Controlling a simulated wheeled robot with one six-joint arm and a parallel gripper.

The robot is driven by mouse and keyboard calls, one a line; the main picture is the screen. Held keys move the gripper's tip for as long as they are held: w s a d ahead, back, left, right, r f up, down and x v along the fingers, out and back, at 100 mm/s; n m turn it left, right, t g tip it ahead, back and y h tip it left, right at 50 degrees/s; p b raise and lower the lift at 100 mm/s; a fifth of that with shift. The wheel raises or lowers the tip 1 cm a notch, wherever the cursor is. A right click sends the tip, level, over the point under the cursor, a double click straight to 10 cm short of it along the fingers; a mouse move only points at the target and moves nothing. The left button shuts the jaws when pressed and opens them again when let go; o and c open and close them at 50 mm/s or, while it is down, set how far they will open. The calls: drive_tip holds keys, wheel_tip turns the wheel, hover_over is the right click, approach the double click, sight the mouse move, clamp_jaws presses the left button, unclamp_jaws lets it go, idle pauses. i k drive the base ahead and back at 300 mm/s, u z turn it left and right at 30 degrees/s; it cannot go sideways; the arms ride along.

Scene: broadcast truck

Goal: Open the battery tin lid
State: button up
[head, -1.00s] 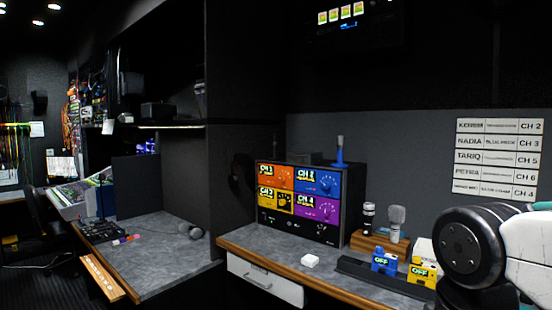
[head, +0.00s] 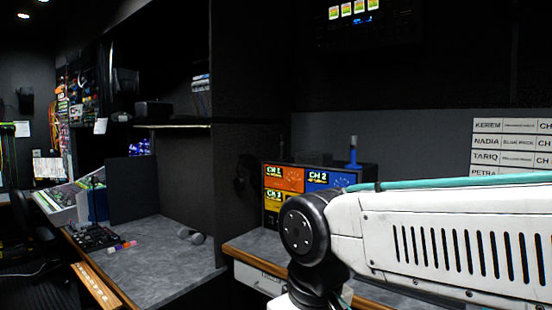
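I cannot make out a battery tin or its lid in the head view. My white arm, with a dark round joint, crosses the right half of the picture. It hides most of the right-hand counter (head: 243,246) and whatever stands there. My gripper is not in view.
A channel unit (head: 284,178) with orange, blue and yellow panels stands on the right-hand counter, partly behind my arm. A blue stand (head: 353,158) rises on top of it.

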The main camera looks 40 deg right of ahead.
sight(307, 154)
drive_tip(key=z, duration=0.05)
drive_tip(key=i, duration=0.65)
drive_tip(key=z, duration=0.7)
drive_tip(key=i, duration=0.55)
drive_tip(key=z, duration=0.5)
